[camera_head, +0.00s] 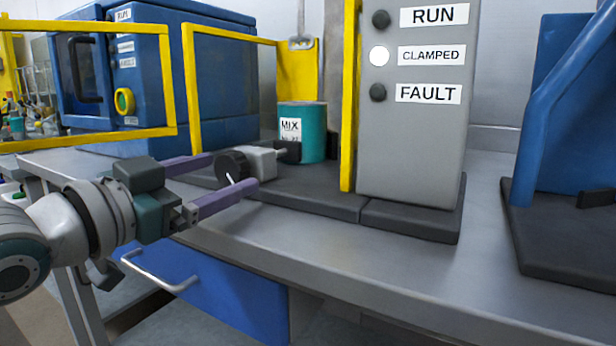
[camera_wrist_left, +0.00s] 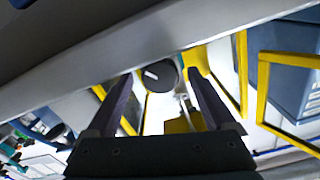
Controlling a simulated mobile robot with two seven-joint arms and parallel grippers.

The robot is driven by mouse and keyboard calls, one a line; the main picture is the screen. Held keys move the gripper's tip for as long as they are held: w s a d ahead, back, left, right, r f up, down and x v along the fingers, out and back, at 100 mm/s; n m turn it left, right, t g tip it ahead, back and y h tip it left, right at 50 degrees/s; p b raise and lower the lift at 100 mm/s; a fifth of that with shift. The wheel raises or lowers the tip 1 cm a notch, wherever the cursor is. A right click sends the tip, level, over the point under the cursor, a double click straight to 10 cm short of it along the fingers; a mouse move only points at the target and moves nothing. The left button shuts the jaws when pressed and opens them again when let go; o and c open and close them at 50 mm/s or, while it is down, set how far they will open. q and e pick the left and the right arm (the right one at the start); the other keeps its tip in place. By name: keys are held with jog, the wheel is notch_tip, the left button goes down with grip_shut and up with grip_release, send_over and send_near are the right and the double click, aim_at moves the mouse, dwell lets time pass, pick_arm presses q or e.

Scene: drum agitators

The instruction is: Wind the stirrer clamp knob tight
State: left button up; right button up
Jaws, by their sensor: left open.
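The clamp knob (camera_head: 232,166) is a dark round disc with a white pointer line, on the near end of a light grey clamp body (camera_head: 262,161). The clamp's dark far end meets a teal drum (camera_head: 312,135) labelled MIX. My left gripper (camera_head: 229,176) is open, its two purple fingers on either side of the knob in the head view. In the left wrist view the knob (camera_wrist_left: 157,76) appears between the fingertips, with a gap on each side. I cannot tell whether a finger touches it. My right gripper is not in view.
A grey panel (camera_head: 412,130) reads RUN, CLAMPED and FAULT; the lamp beside CLAMPED (camera_head: 379,56) is white, the others dark. Yellow guard frames (camera_head: 189,80) stand around the station. A blue machine (camera_head: 210,60) is behind left. The bench front (camera_head: 330,255) is clear.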

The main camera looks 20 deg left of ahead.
pick_arm(q)
jog(key=s+p, duration=0.1)
jog(key=s, duration=0.8)
jog(key=shift+s+a, duration=0.15)
jog(key=shift+a, duration=0.2)
jog(key=shift+p, duration=0.3)
jog(key=s+d+r+n+g+y+p, duration=0.1)
jog(key=s+d+r+g+p, duration=0.6)
jog(key=p, duration=0.8)
jog(key=s+d+r+n+g+p, duration=0.1)
jog(key=s+d+r+g+p, duration=0.3)
jog(key=s+r+g+p, duration=0.75)
notch_tip(320, 180, up, 30)
jog(key=w+t+p, duration=0.2)
jog(key=t+p, duration=0.2)
jog(key=p, duration=3.3)
jog(key=shift+w+f+p, duration=0.2)
jog(key=shift+w+p, duration=0.15)
